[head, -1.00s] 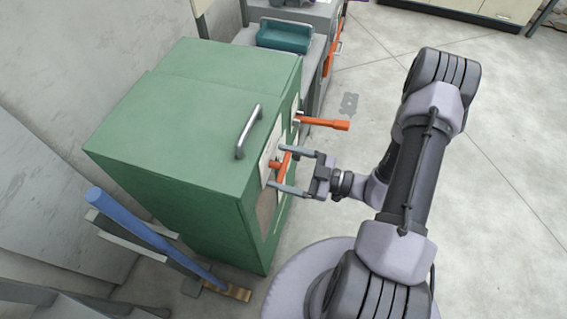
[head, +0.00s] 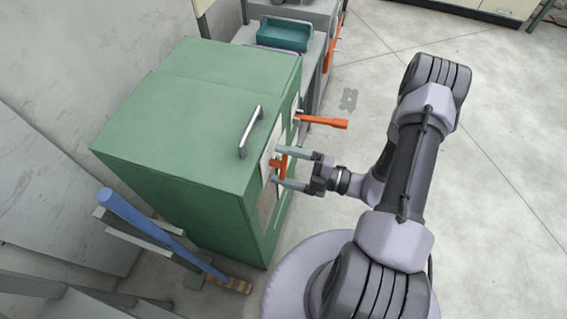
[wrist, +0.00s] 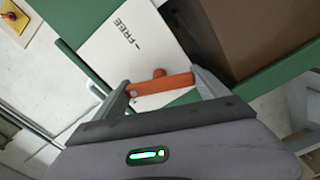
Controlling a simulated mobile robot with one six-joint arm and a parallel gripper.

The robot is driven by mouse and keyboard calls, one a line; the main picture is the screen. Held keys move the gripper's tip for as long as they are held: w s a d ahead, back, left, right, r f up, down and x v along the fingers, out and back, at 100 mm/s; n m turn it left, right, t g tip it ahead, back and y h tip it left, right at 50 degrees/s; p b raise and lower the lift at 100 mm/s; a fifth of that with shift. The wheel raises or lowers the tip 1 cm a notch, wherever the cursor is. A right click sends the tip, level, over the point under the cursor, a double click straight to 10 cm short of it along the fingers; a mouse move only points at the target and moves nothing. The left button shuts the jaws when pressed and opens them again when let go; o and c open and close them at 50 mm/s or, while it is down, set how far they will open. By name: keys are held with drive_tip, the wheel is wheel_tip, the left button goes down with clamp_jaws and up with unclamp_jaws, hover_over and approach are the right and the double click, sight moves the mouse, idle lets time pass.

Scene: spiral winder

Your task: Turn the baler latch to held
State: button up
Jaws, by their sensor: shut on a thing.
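The baler latch is a short orange handle (head: 282,164) on the front of the green cabinet (head: 190,130). In the wrist view the orange handle (wrist: 162,86) lies across the gap between my fingers, over a white plate (wrist: 128,50) with the word FREE printed on it. My gripper (head: 277,167) is at the cabinet front, with one finger at each end of the handle, shut on it. The handle's pivot is partly hidden. No "held" mark can be read.
A longer orange lever (head: 325,122) sticks out from the same front, just above my gripper in the picture. A grey bar handle (head: 250,131) is on the cabinet top. A teal tray (head: 284,35) stands behind. Open floor lies to the right.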

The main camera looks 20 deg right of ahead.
drive_tip(key=shift+n, duration=2.2)
drive_tip(key=shift+f, duration=0.1)
drive_tip(key=o, duration=1.3)
drive_tip(key=shift+c, duration=0.2)
drive_tip(key=shift+d, duration=0.1)
drive_tip(key=p+v, duration=0.2)
drive_tip(key=v, duration=1.5)
drive_tip(key=shift+s+p, duration=0.15)
drive_tip(key=shift+p, duration=0.2)
drive_tip(key=shift+d, duration=0.1)
